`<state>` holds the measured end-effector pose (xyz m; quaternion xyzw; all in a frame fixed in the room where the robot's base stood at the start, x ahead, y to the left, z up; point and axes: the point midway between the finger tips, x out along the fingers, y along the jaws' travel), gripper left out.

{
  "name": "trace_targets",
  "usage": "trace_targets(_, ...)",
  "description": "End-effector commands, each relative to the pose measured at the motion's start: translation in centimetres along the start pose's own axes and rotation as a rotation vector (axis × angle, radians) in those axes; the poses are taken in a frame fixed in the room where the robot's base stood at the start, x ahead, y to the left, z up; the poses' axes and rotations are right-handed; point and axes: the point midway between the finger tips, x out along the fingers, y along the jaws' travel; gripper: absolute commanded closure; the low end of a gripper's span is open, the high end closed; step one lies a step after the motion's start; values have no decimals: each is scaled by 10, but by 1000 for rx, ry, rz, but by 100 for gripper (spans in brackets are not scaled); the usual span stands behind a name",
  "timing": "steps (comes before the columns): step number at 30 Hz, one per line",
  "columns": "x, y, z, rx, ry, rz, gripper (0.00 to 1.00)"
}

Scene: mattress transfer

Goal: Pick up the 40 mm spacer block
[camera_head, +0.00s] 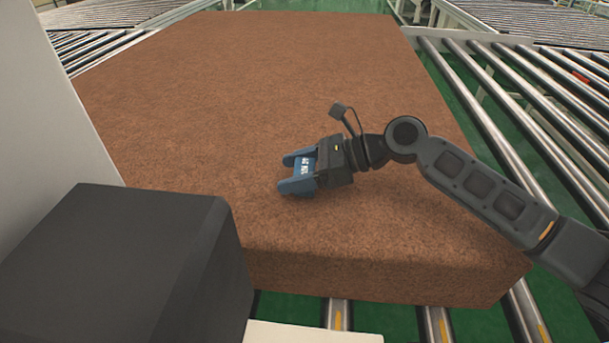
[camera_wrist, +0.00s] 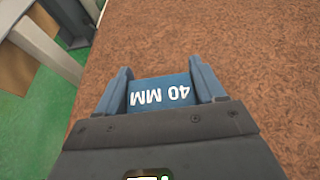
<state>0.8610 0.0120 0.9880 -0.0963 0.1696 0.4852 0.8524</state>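The 40 mm spacer block (camera_wrist: 160,93) is blue with white "40 MM" lettering, upside down in the wrist view. It also shows in the head view (camera_head: 305,166), between the blue fingers of my gripper (camera_head: 291,173). In the wrist view my gripper (camera_wrist: 160,78) has one finger against each side of the block, with no clear gap. The block's underside is hidden. I cannot tell whether it rests on the brown mattress-like slab (camera_head: 250,80) or is just above it.
Roller conveyors (camera_head: 500,110) run along the right side and at the back left (camera_head: 90,45). A dark box-shaped body (camera_head: 120,260) fills the lower left. The slab's top is otherwise clear. Green floor (camera_wrist: 35,125) shows beyond the slab in the wrist view.

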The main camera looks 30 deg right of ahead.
Motion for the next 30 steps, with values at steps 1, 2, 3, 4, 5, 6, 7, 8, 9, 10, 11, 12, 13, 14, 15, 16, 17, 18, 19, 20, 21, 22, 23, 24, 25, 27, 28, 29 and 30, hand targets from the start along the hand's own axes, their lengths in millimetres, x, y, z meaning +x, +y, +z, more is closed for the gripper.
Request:
trace_targets(1, 0, 0, 0, 0, 0, 0, 37)
trace_targets(2, 0, 0, 0, 0, 0, 0, 40)
trace_targets(3, 0, 0, 0, 0, 0, 0, 44)
trace_targets(4, 0, 0, 0, 0, 0, 0, 47)
trace_targets(5, 0, 0, 0, 0, 0, 0, 49)
trace_targets(6, 0, 0, 0, 0, 0, 0, 53)
trace_targets(7, 0, 0, 0, 0, 0, 0, 56)
trace_targets(8, 0, 0, 0, 0, 0, 0, 59)
trace_targets(9, 0, 0, 0, 0, 0, 0, 63)
trace_targets(10, 0, 0, 0, 0, 0, 0, 64)
trace_targets(11, 0, 0, 0, 0, 0, 0, 65)
trace_targets(12, 0, 0, 0, 0, 0, 0, 65)
trace_targets(13, 0, 0, 0, 0, 0, 0, 65)
trace_targets(14, 0, 0, 0, 0, 0, 0, 65)
trace_targets(15, 0, 0, 0, 0, 0, 0, 65)
trace_targets(16, 0, 0, 0, 0, 0, 0, 65)
trace_targets(17, 0, 0, 1, 0, 0, 0, 65)
trace_targets(18, -1, 0, 2, -1, 0, 0, 65)
trace_targets(19, -1, 0, 2, -1, 0, 0, 65)
trace_targets(20, -2, 0, 4, -1, 0, 0, 65)
trace_targets(21, -3, 0, 6, -1, 0, 0, 65)
trace_targets(22, -4, 0, 8, -1, 1, 0, 65)
trace_targets(23, -5, 0, 11, -2, 1, 0, 65)
trace_targets(24, -6, 0, 15, -4, 0, 0, 65)
trace_targets(25, -8, 0, 18, -4, 0, 0, 65)
trace_targets(27, -12, -1, 28, -5, 1, -1, 65)
trace_targets(28, -14, -1, 33, -5, 1, -1, 65)
trace_targets(29, -16, -1, 38, -6, 0, -1, 65)
trace_targets(30, -23, -4, 40, -3, 1, -4, 65)
